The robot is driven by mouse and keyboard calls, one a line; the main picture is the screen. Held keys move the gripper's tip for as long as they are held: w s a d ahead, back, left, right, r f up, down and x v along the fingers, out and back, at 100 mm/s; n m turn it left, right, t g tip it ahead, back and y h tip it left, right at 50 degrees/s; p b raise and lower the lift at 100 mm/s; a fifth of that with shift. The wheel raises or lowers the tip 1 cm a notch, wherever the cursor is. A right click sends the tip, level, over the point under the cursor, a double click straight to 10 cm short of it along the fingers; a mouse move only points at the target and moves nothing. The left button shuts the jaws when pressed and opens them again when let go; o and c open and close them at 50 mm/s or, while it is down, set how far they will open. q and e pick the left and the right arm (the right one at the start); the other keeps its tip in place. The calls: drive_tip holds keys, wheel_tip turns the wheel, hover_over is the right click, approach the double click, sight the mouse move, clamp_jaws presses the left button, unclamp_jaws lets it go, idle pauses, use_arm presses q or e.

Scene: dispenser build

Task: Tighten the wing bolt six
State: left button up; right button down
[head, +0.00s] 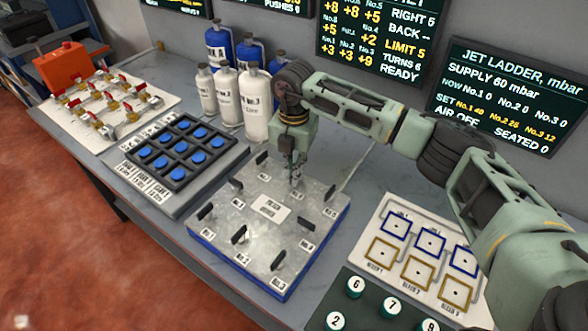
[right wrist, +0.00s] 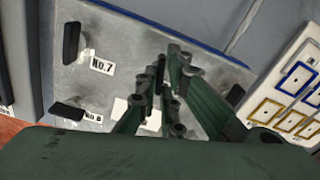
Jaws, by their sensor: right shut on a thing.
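The metal plate (head: 222,222) with a blue edge carries several upright black wing bolts and a white centre label (head: 271,208). My right gripper (head: 294,178) points down at the plate's back part, shut on a wing bolt that its fingers mostly hide. I cannot read that bolt's number. One free wing bolt (head: 262,157) stands at the back corner, and another (head: 330,192) at the right. In the right wrist view my fingers (right wrist: 162,92) are close together over the plate, with a wing bolt (right wrist: 71,42) beside the No.7 label (right wrist: 102,66). My left gripper is out of view.
A black tray of blue buttons (head: 179,152) lies left of the plate. White bottles (head: 255,105) stand behind it. A board with brass valves (head: 110,105) is at far left. A card with coloured squares (head: 405,215) and numbered round caps (head: 392,307) lie at right.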

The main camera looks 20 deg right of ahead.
drive_tip(key=shift+w+r+m, duration=0.1)
drive_tip(key=shift+r+m, duration=0.05)
drive_tip(key=shift+m, duration=1.45)
drive_tip(key=c, duration=1.9)
unclamp_jaws()
drive_tip(key=shift+b, duration=0.3)
wheel_tip(320, 180, up, 12)
